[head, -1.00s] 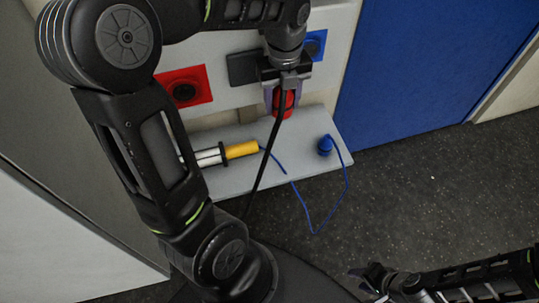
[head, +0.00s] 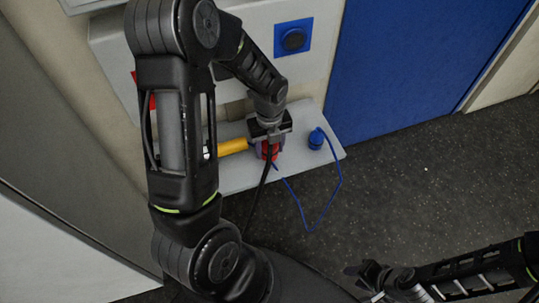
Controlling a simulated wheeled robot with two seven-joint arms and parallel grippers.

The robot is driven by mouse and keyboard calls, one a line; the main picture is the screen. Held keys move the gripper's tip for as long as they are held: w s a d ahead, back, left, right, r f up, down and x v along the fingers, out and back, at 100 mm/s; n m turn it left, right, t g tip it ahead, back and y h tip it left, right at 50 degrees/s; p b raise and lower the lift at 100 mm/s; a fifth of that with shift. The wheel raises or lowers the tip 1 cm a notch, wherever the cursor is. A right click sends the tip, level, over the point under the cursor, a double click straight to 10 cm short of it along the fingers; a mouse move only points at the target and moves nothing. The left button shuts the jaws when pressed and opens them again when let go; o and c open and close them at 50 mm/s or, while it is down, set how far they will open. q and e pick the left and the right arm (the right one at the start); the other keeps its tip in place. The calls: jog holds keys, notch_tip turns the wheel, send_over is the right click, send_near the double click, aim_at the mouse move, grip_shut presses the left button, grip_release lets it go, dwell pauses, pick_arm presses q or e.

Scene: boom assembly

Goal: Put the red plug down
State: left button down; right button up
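The red plug (head: 272,153) is at the grey shelf (head: 238,180), mostly hidden under my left gripper (head: 267,150). The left gripper points down with its fingers around the plug. A black cable hangs from the plug over the shelf's front edge. I cannot tell whether the plug's base touches the shelf. My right gripper (head: 366,282) is at the lower right, away from the shelf, with its fingers apart and nothing between them.
A blue plug (head: 315,140) with a blue cable (head: 341,182) stands at the shelf's right end. A yellow-handled tool (head: 232,147) lies left of the red plug. A blue socket (head: 292,39) is on the wall panel; a red socket plate (head: 153,102) is mostly hidden by my arm.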

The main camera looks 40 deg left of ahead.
aim_at(270, 155)
pick_arm(q)
notch_tip(270, 155, down, 4)
jog(key=shift+f+b, duration=0.1)
jog(key=shift+b, duration=0.3)
jog(key=c, duration=0.7)
grip_release()
jog(key=shift+o, duration=0.2)
notch_tip(270, 155, up, 12)
jog(key=shift+r+p, duration=0.1)
jog(key=shift+p, duration=0.95)
